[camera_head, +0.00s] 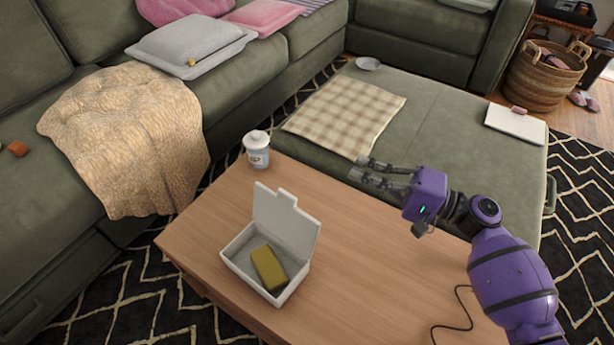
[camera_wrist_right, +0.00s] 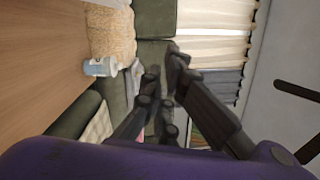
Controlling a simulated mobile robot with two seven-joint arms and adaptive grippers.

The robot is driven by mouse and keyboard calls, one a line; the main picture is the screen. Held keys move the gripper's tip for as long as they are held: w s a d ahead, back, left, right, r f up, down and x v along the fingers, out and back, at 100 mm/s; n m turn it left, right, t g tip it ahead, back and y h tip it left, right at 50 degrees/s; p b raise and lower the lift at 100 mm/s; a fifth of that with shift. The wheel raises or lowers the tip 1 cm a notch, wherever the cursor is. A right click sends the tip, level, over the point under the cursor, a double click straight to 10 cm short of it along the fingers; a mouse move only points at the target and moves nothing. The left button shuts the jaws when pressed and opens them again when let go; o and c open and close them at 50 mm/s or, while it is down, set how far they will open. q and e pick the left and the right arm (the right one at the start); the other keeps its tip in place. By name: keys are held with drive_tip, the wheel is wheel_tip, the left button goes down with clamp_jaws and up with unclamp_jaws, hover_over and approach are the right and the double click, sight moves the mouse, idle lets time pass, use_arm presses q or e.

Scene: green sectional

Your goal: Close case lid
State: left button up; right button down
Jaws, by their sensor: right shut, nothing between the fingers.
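A white case (camera_head: 240,258) stands on the wooden table in the head view, with its lid (camera_head: 287,221) open and standing upright at the back. A mustard-yellow block (camera_head: 269,268) lies inside it. My right gripper (camera_head: 364,170) is to the right of the case and lid, apart from them, near the table's far edge. It is shut and empty. In the right wrist view its fingers (camera_wrist_right: 162,78) point toward the sofa and curtains, and the case does not show there. My left gripper is in neither view.
A white lidded jar (camera_head: 257,152) stands at the table's far corner; it also shows in the right wrist view (camera_wrist_right: 100,67). A black cable (camera_head: 458,327) lies on the table's right part. A green ottoman (camera_head: 440,135) adjoins the far side.

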sight(284, 217)
wheel_tip(284, 217, down, 8)
drive_tip(key=b, duration=0.4)
use_arm(q)
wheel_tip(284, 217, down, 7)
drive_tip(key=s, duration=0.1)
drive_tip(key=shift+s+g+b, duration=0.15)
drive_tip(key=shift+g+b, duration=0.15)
drive_tip(key=shift+b, duration=0.1)
use_arm(e)
drive_tip(key=a+r, duration=0.1)
drive_tip(key=a, duration=1)
drive_tip(key=shift+w+a+r+m, duration=0.2)
drive_tip(key=shift+w+r+m, duration=0.05)
drive_tip(key=shift+w+m, duration=0.1)
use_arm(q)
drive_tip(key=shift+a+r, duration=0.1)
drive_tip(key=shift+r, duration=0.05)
